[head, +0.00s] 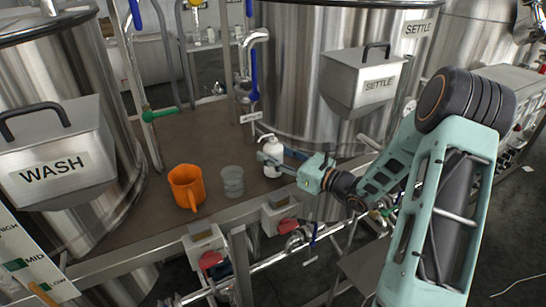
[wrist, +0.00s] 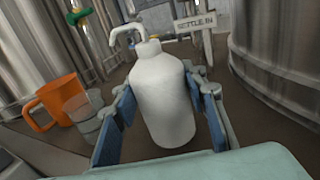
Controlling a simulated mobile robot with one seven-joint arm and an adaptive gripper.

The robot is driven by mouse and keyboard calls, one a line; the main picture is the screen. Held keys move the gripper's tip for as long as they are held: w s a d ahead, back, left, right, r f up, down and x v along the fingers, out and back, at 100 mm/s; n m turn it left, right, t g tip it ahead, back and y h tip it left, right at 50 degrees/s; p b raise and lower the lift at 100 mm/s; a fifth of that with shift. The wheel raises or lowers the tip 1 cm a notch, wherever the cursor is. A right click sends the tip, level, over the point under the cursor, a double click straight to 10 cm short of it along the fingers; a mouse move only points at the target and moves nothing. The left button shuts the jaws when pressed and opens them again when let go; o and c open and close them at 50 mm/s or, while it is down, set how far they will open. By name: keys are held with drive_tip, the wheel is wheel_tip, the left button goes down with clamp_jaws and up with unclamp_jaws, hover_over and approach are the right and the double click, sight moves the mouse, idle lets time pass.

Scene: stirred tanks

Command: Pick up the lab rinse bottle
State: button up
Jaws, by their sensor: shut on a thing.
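The lab rinse bottle (head: 269,154) is white with a bent spout on top. It stands upright at the brown platform between the tanks. In the wrist view the bottle (wrist: 163,98) fills the middle, with its spout bending to the left. My gripper (head: 271,165) reaches in from the right and is shut on the bottle. In the wrist view its blue-padded fingers lie on both sides of the bottle body. The bottle's base is partly hidden, so I cannot tell whether it touches the platform.
An orange mug (head: 187,187) and a clear beaker (head: 232,182) stand left of the bottle. Steel tanks labelled WASH (head: 50,75) and SETTLE (head: 300,75) flank the platform. A small sign (head: 251,118) stands behind the bottle. Valves and pipes (head: 290,245) run below the platform's front edge.

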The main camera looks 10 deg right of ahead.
drive_tip(key=s+r, duration=1.2)
drive_tip(key=s, duration=0.2)
drive_tip(key=shift+d+b, duration=0.35)
drive_tip(key=shift+b, duration=0.05)
